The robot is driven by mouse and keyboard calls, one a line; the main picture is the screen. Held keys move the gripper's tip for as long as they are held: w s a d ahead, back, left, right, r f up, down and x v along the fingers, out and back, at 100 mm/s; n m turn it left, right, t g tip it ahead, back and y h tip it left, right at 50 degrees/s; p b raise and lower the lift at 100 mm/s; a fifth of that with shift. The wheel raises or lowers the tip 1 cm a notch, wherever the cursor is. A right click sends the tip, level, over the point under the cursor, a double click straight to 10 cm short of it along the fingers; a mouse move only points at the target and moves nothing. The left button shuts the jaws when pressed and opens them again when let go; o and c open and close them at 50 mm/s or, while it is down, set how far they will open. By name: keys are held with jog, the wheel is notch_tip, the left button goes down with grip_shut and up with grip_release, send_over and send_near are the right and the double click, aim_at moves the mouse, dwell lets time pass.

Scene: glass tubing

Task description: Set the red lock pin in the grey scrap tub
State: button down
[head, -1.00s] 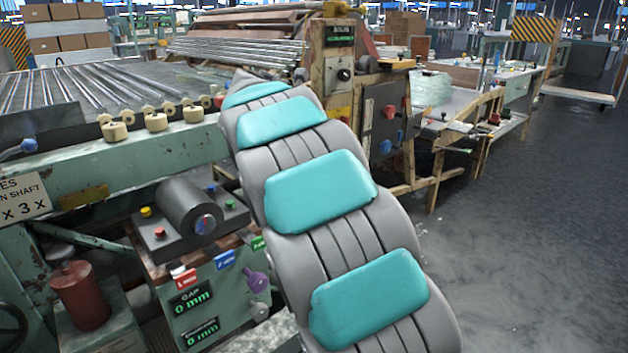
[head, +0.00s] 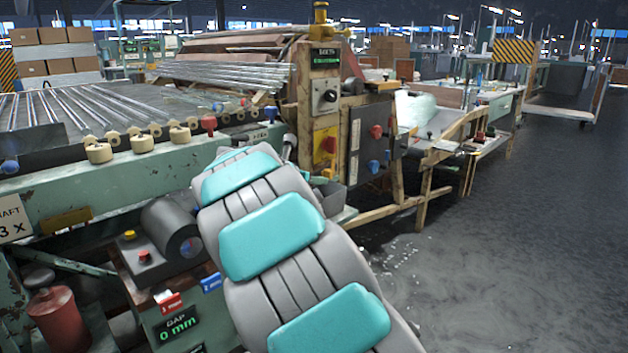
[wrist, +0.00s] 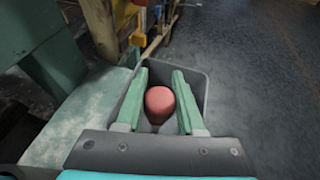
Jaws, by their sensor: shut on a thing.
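The red lock pin (wrist: 160,101) shows in the wrist view as a rounded red end between the two green fingers of my gripper (wrist: 160,76). The gripper is shut on it. The grey scrap tub (wrist: 199,82) lies below the fingers in the wrist view, its open top around the pin and fingertips in the picture. I cannot tell how high the pin is above the tub's floor. In the head view my arm hides the gripper and pin; part of a grey tub (head: 335,193) shows just past the arm's end.
A pale green bench surface (wrist: 75,115) lies left of the tub in the wrist view. In the head view, the machine with glass tubes (head: 75,105) stands at the left and a wooden-framed panel (head: 325,135) behind the tub. Open grey floor (head: 500,250) lies to the right.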

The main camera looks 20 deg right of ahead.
jog(key=shift+f, duration=0.15)
jog(key=c, duration=0.5)
grip_release()
jog(key=shift+s+a+r, duration=0.15)
jog(key=shift+a+r, duration=0.15)
jog(key=v, duration=1.1)
jog(key=shift+s+a+r, duration=0.1)
jog(key=shift+s, duration=0.05)
